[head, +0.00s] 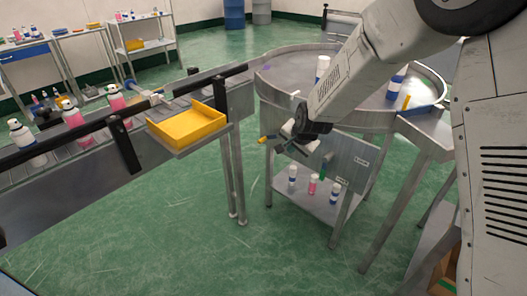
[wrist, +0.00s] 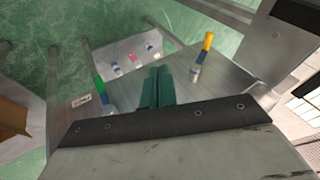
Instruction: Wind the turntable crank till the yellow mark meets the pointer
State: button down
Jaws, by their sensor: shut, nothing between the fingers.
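The round grey turntable (head: 285,75) stands at the right in the head view, partly behind my arm. An upright yellow piece (head: 406,102) shows near its right rim; I cannot tell whether it is the mark. I cannot make out the pointer. Below the rim, a yellow-ended handle (head: 268,138) and a green-ended handle (head: 327,163) stick out. In the wrist view the yellow-ended handle (wrist: 206,45) is right of my gripper (wrist: 157,72), the green-ended handle (wrist: 100,88) left. My gripper is shut and empty between them, apart from both. Which handle is the turntable crank is unclear.
Bottles stand on the conveyor, the turntable and a low shelf (head: 318,208). A labelled panel (head: 345,158) hangs under the turntable. Green floor (head: 230,260) in front is clear.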

jog(key=w+a+f+m+t, duration=0.5)
jog(key=w+a+f, duration=0.2)
jog(key=w+f, duration=0.25)
jog(key=m+t+h, duration=0.4)
jog(key=m+t, duration=0.9)
jog(key=m, duration=0.2)
send_near(272, 137)
jog(key=w+f, duration=0.3)
jog(key=shift+w+a+r, duration=0.6)
jog(key=shift+a+r, duration=0.15)
jog(key=shift+r, duration=0.1)
jog(key=shift+w+a+r, duration=0.6)
jog(key=shift+a+r, duration=0.1)
jog(key=shift+r, duration=0.2)
